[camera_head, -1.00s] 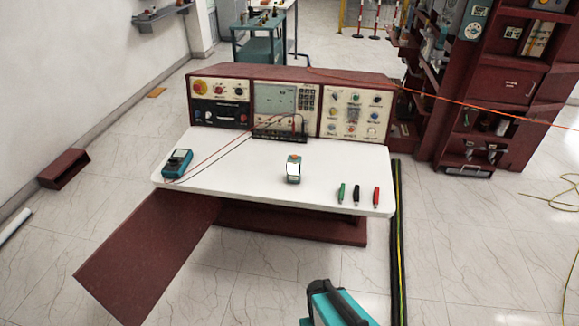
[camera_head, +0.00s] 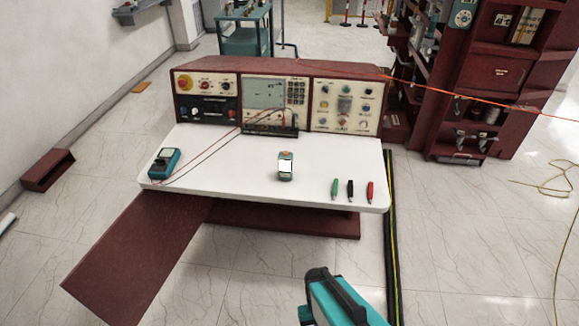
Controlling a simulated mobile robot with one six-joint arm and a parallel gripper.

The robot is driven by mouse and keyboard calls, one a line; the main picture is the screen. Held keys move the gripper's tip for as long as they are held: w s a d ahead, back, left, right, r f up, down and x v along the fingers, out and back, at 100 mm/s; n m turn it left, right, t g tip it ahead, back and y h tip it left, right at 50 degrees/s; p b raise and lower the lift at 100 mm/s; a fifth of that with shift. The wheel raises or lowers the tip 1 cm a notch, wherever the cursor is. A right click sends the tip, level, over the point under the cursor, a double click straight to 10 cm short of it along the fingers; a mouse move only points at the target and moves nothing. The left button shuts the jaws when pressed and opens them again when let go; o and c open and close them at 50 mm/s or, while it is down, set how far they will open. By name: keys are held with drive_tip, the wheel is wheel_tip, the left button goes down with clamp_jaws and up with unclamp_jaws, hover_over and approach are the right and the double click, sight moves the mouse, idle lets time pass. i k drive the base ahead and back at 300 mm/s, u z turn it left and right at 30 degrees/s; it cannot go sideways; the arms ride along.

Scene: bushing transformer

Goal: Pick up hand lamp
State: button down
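I cannot tell for sure which thing is the hand lamp. A small teal-and-white device (camera_head: 285,167) with an orange spot on top stands near the middle of the white table top (camera_head: 235,180).
A teal meter (camera_head: 164,163) lies at the table's left, with red and black leads running to the control panel (camera_head: 275,100). Green, black and red probes (camera_head: 350,190) lie at the right. A dark red shelf (camera_head: 480,90) stands behind right. Floor is open right of the striped strip (camera_head: 391,240).

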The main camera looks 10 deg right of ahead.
sight(285, 164)
drive_tip(key=u, duration=0.15)
drive_tip(key=k, duration=0.7)
drive_tip(key=u, duration=0.55)
drive_tip(key=k, duration=0.65)
drive_tip(key=u, duration=0.6)
drive_tip(key=i, duration=1.95)
drive_tip(key=z, duration=0.1)
